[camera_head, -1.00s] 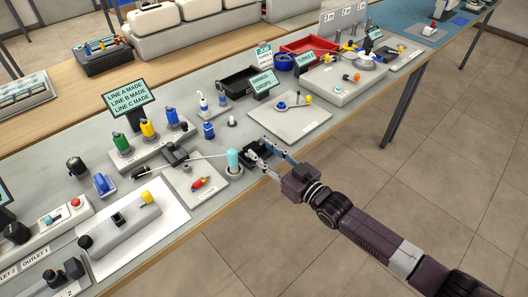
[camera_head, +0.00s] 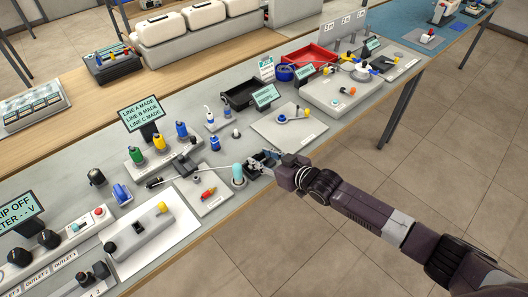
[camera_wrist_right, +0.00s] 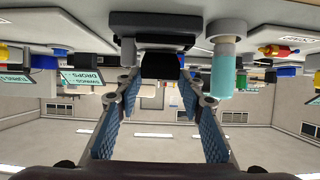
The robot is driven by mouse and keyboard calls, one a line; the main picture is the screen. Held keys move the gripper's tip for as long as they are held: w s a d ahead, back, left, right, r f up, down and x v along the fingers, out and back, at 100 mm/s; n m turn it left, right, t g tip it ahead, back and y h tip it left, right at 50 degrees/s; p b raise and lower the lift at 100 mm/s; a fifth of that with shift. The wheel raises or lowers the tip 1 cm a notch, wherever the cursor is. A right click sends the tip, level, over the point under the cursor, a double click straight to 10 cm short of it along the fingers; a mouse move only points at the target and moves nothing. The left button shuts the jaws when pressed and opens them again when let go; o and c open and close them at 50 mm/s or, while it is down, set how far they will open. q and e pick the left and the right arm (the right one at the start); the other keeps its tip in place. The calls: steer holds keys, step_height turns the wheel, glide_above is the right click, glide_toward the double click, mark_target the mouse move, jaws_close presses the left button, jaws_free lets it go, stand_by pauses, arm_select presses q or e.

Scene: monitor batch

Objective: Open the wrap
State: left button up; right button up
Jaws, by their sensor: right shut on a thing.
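A black item, which may be the wrap (camera_wrist_right: 150,24), lies at the table's front edge beside an upright teal cylinder (camera_head: 238,171). The cylinder also shows in the right wrist view (camera_wrist_right: 223,72). My right gripper (camera_head: 261,162) reaches in from the right over the black item and partly hides it. In the right wrist view my blue-padded fingers (camera_wrist_right: 160,90) stand on either side of a black part (camera_wrist_right: 160,66) that joins the item, and are shut on it. I cannot make out the item's closure. My left gripper is not in view.
A white plate (camera_head: 205,204) with a red part lies left of the cylinder. A pale plate with a ring tool (camera_head: 286,127) lies behind my gripper. A black tray (camera_head: 240,94) and a red tray (camera_head: 310,57) stand farther back. Open floor lies right of the table.

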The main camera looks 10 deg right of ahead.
steer(key=shift+w+a+r+g+h+p, duration=0.25)
steer(key=shift+w+r+g+h+p, duration=0.3)
steer(key=shift+p, duration=0.6)
steer(key=shift+s+g, duration=0.1)
steer(key=shift+g, duration=0.25)
steer(key=o, duration=1.2)
steer(key=v, duration=1.2)
steer(key=shift+a, duration=0.2)
